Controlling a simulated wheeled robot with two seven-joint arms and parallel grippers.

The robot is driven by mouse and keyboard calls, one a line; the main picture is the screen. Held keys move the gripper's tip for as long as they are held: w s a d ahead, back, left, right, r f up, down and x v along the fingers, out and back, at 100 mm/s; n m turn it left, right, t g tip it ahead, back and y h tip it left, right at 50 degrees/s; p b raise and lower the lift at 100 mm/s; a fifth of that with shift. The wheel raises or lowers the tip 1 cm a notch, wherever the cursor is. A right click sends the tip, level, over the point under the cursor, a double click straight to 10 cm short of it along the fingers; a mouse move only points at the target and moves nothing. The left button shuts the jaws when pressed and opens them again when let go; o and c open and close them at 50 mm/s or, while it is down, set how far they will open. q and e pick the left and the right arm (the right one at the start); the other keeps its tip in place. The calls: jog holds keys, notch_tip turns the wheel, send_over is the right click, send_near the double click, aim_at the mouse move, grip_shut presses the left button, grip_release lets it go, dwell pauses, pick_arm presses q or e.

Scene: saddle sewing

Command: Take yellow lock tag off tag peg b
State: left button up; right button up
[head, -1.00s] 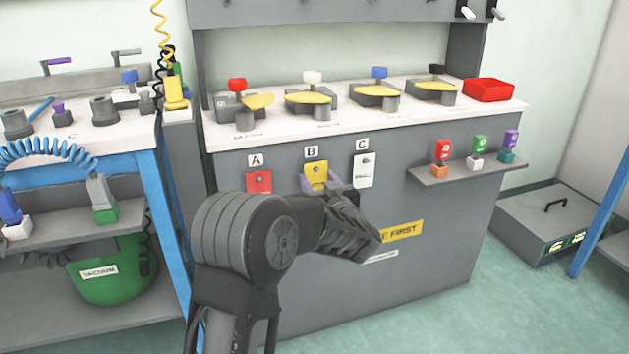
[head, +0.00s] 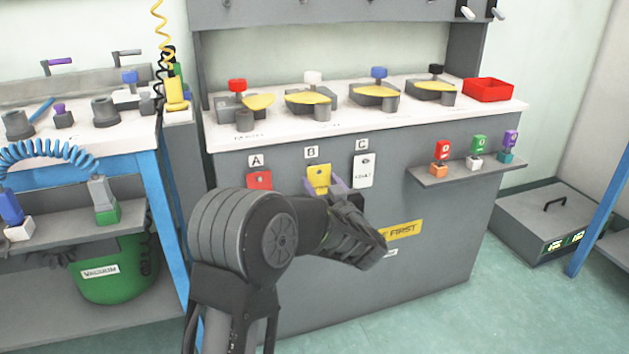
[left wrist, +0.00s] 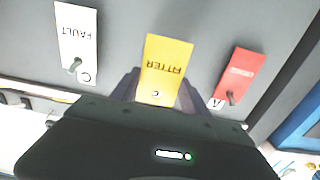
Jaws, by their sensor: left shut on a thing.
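The yellow lock tag (head: 319,177) is at the front panel of the grey cabinet, below the letter B plate (head: 311,152). My left gripper (head: 325,187) has its purple-grey fingers on either side of the tag and is shut on it. In the left wrist view, the yellow tag (left wrist: 166,60), marked FITTER, stands between the two fingers (left wrist: 158,92). I cannot make out tag peg b, so I cannot tell whether the tag still touches it. My right gripper is not in view.
A red tag (head: 259,181) hangs under A on the left and a white FAULT tag (head: 363,171) under C on the right, both close to my gripper. A small shelf (head: 466,170) with several coloured padlock-like items juts out at right.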

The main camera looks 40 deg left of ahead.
pick_arm(q)
jog(key=shift+p+v, duration=0.85)
jog(key=shift+v, duration=2.1)
jog(key=shift+r, duration=0.15)
